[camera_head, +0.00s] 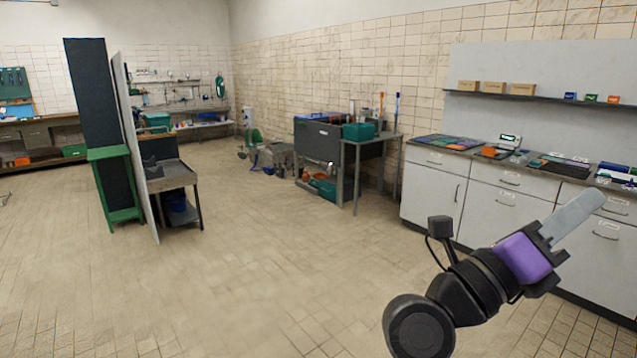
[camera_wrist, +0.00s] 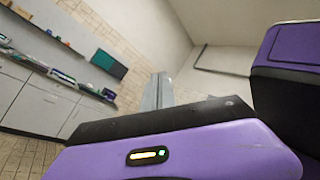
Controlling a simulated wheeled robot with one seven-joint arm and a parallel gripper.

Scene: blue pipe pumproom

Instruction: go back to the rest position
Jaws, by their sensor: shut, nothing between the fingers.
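My gripper (camera_head: 578,216) is at the lower right of the head view, on my raised black and purple arm. Its grey fingers are together with nothing between them and point up and to the right. In the picture they overlap the front of the white cabinets. The fingers also show in the wrist view (camera_wrist: 158,92), beyond the purple gripper body. The gripper appears to touch nothing, and it holds nothing.
White cabinets (camera_head: 430,190) with a cluttered worktop line the right wall below a shelf (camera_head: 545,97). A green stand (camera_head: 112,180), a thin upright panel and a dark cart (camera_head: 175,175) stand left. The tiled floor (camera_head: 250,270) between is clear.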

